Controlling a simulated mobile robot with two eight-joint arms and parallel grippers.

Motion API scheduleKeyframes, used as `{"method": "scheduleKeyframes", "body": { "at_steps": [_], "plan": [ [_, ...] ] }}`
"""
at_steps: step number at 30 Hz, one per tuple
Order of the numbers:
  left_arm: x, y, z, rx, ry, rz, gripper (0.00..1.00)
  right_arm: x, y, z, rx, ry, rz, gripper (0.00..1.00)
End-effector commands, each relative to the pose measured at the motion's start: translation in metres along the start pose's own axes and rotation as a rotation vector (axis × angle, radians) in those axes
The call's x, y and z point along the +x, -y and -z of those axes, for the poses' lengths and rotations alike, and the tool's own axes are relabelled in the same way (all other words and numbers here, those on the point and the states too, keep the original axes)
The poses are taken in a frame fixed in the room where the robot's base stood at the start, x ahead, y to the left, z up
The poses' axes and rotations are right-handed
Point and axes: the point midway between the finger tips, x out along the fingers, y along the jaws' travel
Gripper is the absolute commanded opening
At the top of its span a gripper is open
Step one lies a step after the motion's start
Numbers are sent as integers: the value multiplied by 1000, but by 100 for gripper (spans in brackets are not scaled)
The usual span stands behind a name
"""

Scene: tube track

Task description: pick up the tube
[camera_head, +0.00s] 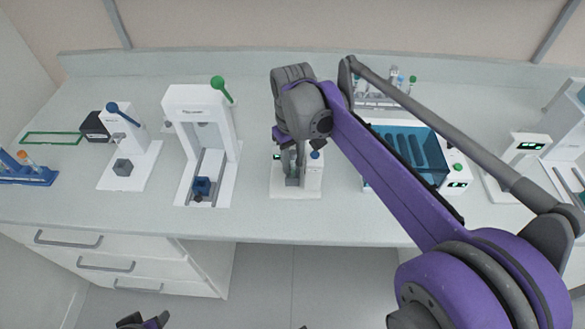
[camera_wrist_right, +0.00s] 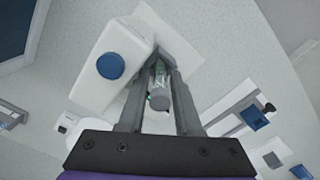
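The tube (camera_wrist_right: 158,82), with a grey end and a green-marked body, lies between the two fingers of my right gripper (camera_wrist_right: 160,75) in the right wrist view. The fingers are close on both sides of it; I cannot tell whether they touch it. In the head view my right gripper (camera_head: 291,168) points down over a small white device (camera_head: 313,180) with a blue knob. My arm hides much of this device, and the tube is too small there to make out clearly.
Left of the white device stands a white frame-shaped machine (camera_head: 208,104) with a green-knobbed lever. Farther left are another white device (camera_head: 128,158) and a blue rack (camera_head: 30,174). A blue-lidded bath (camera_head: 408,150) is on the right. The bench front (camera_head: 340,228) is clear.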

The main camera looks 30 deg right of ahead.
Motion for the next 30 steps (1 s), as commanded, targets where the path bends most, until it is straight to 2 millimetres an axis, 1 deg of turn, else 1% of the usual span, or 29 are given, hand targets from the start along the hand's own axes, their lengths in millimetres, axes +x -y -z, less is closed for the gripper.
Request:
{"method": "scheduleKeyframes", "body": {
  "at_steps": [4, 5, 9, 10, 18, 21, 23, 26, 30],
  "plan": [
    [0, 0, 0, 0, 0, 0, 50, 0, 0, 0, 0, 0, 0, 33],
    [0, 0, 0, 0, 0, 0, 50, 0, 0, 0, 0, 0, 0, 29],
    [0, 0, 0, 0, 0, 0, 50, 0, 0, 0, 0, 0, 0, 4],
    [0, 0, 0, 0, 0, 0, 50, 0, 0, 0, 0, 0, 0, 0],
    [0, 0, 0, 0, 0, 0, 50, -1, 0, 0, 0, 0, 0, 0],
    [0, 0, 0, 0, 0, 0, 50, -5, 0, 0, 0, 0, 0, 0],
    [-1, 0, 1, 0, -1, 0, 50, -12, 0, 0, 0, 0, 0, 0],
    [-3, 0, 2, 0, -1, 0, 50, -30, 0, 0, 0, 0, 0, 0],
    [-5, 0, 4, 0, -3, 0, 50, -60, 0, 0, 0, 0, 0, 0]
  ]
}}
